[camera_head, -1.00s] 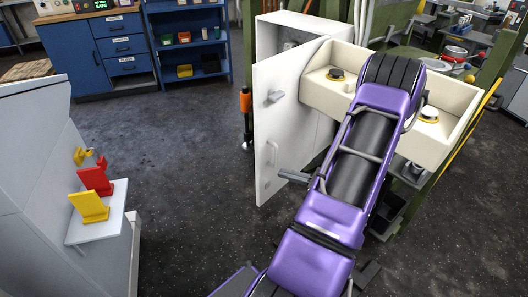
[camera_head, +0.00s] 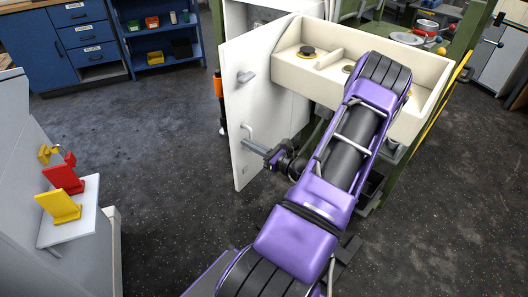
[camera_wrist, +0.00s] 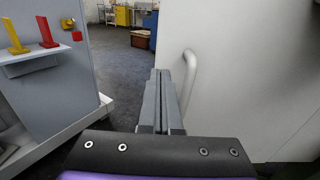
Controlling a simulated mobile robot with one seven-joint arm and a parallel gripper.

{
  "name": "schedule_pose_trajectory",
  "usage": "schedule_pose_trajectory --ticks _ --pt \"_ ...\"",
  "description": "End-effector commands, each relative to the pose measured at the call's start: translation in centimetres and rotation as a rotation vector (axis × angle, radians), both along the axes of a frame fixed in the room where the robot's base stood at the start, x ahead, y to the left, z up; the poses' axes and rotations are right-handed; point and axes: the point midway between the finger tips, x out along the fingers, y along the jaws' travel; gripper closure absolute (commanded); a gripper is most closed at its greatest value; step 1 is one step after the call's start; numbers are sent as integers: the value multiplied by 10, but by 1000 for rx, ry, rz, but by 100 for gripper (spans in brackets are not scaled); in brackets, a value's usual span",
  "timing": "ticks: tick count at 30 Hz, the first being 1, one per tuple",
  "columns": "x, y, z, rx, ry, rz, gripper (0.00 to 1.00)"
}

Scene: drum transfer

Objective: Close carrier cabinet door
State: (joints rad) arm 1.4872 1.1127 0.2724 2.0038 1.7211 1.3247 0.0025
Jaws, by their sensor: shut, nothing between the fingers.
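In the wrist view the shut fingers (camera_wrist: 160,90) point forward, just left of the handle (camera_wrist: 189,75); the door face (camera_wrist: 245,90) fills the right side. I cannot tell whether the fingers touch the handle or door.
A cream tray (camera_head: 345,78) with knobs stands right of the cabinet, partly behind my arm. A grey unit with a white shelf (camera_head: 75,226) holding red and yellow pieces is at left. Dark floor (camera_head: 150,150) between is clear. Blue cabinets (camera_head: 80,40) stand behind.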

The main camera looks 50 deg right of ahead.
Motion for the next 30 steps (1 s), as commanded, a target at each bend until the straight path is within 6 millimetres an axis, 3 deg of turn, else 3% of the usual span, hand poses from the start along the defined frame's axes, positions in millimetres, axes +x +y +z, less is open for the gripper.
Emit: schedule_pose_trajectory --ticks 3,9,30 --pt "18 1 -1 -1 -1 1 100" --pt "33 1 0 0 0 -1 100" --pt "41 4 0 -1 0 -13 100"
